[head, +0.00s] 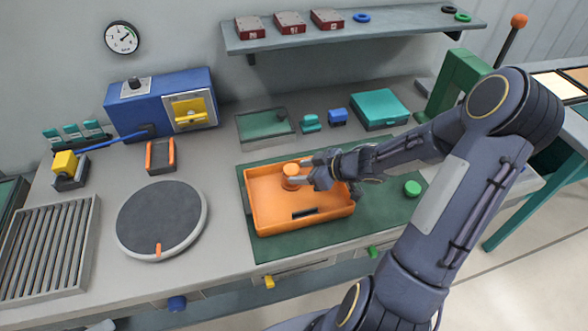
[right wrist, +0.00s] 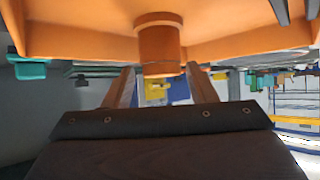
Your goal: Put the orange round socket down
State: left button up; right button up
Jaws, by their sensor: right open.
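The orange round socket (head: 291,172) stands upright inside the orange tray (head: 252,205), toward its back. It also shows in the right wrist view (right wrist: 159,45), where the picture is upside down and the socket appears against the orange tray (right wrist: 75,30). My right gripper (head: 299,172) reaches in from the right, low over the tray. Its fingers are open, and in the right wrist view the fingertips (right wrist: 160,70) lie on either side of the socket's end with visible gaps. My left gripper is not in view.
The tray sits on a green mat (head: 235,250) with a green round piece (head: 412,188) at right. A grey turntable (head: 160,218) and slatted rack (head: 45,250) are at left. A blue box (head: 150,103), teal items and a shelf (head: 350,35) stand behind.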

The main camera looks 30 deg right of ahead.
jog(key=s+d+r+m+h+p, duration=0.1)
jog(key=s+d+r+m+h, duration=0.25)
jog(key=r, duration=0.45)
jog(key=s+d+r+m+h, duration=0.25)
jog(key=s+r+h, duration=0.25)
jog(key=r, duration=0.3)
jog(key=s+a+m+g+y, duration=0.2)
jog(key=s+a+y, duration=0.4)
jog(key=s+a, duration=0.8)
jog(key=shift+s+a+f+g, duration=0.2)
jog(key=shift+a+f+g, duration=0.2)
jog(key=shift+a+g, duration=0.6)
jog(key=shift+f, duration=0.25)
